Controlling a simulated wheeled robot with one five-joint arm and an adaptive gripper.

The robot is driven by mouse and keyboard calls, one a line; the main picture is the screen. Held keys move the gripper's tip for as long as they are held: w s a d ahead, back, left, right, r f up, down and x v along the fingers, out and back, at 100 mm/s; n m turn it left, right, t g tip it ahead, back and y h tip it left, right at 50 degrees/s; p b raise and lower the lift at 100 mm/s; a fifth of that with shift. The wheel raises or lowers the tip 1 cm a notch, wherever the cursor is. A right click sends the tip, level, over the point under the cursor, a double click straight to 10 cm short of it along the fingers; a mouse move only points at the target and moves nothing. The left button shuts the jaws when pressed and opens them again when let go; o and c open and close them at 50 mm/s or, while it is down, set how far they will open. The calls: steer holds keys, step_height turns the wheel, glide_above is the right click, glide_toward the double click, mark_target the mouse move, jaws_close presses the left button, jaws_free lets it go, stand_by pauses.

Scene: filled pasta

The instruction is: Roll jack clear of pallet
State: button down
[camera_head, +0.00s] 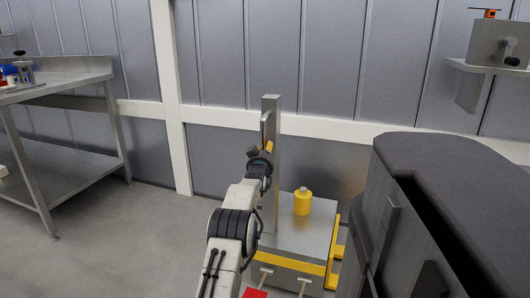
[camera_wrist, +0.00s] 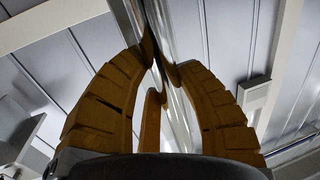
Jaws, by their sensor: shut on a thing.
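The jack is a grey steel body (camera_head: 300,235) with yellow trim and a tall upright post (camera_head: 271,115), with a narrow handle bar on the post. A yellow cylinder (camera_head: 303,203) stands on top of the body. Yellow prongs (camera_head: 341,248) stick out at its right. My gripper (camera_head: 268,148) is at the post, partway up. In the wrist view my gripper (camera_wrist: 160,68) has its brown-yellow fingers closed around a shiny bar (camera_wrist: 178,105). I cannot make out a pallet clearly.
A steel table (camera_head: 70,80) with a lower shelf stands at the left. A panelled wall with white beams (camera_head: 340,128) is close behind the jack. A grey box (camera_head: 497,43) sits on a wall shelf at the upper right. Grey floor (camera_head: 130,235) is free to the left.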

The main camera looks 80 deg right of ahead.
steer(key=shift+w+f, duration=0.1)
steer(key=c, duration=0.8)
jaws_free()
steer(key=shift+a, duration=0.15)
steer(key=a, duration=1.1)
steer(key=shift+w+a, duration=0.2)
steer(key=shift+a, duration=0.15)
